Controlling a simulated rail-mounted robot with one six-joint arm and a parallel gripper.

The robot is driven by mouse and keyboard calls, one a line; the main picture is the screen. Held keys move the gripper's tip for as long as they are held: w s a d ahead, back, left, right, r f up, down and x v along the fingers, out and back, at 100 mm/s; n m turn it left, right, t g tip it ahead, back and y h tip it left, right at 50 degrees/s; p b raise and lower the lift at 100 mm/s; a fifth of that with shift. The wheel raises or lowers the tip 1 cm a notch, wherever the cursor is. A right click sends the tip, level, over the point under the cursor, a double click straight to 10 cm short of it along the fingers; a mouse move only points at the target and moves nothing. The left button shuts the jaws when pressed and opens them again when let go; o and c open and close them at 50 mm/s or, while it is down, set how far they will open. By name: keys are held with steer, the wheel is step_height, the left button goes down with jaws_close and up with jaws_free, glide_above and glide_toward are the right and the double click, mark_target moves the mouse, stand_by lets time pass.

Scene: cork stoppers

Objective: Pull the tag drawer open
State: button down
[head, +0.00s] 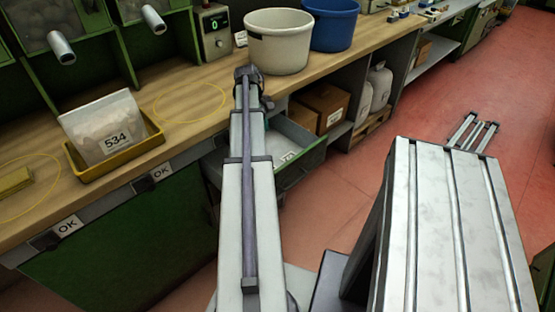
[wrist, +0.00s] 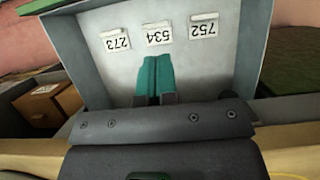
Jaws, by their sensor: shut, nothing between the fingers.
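The tag drawer (head: 308,168) stands pulled out below the bench in the head view, with a green front and a pale grey inside. It also fills the upper middle of the wrist view (wrist: 217,75). Three white tags lie on its floor there, upside down in the picture: 273 (wrist: 115,40), 534 (wrist: 158,34) and 752 (wrist: 204,26). My gripper (wrist: 156,62) has teal fingers, shut together and empty, over the drawer. I cannot tell their height above its floor.
On the bench stand a yellow tray (head: 118,160) with a bag marked 534 (head: 105,132), a cream bucket (head: 279,47), a blue bucket (head: 333,22) and a display box (head: 213,32). Cardboard boxes (head: 322,107) sit on a shelf right of the drawer. Red floor (head: 450,85) is open on the right.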

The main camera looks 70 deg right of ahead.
steer(key=s+a+f+b, duration=0.3)
steer(key=s+f+b, duration=0.3)
steer(key=f+b, duration=0.3)
steer(key=shift+s+a+f, duration=0.2)
steer(key=shift+s+a, duration=0.05)
steer(key=shift+s, duration=0.15)
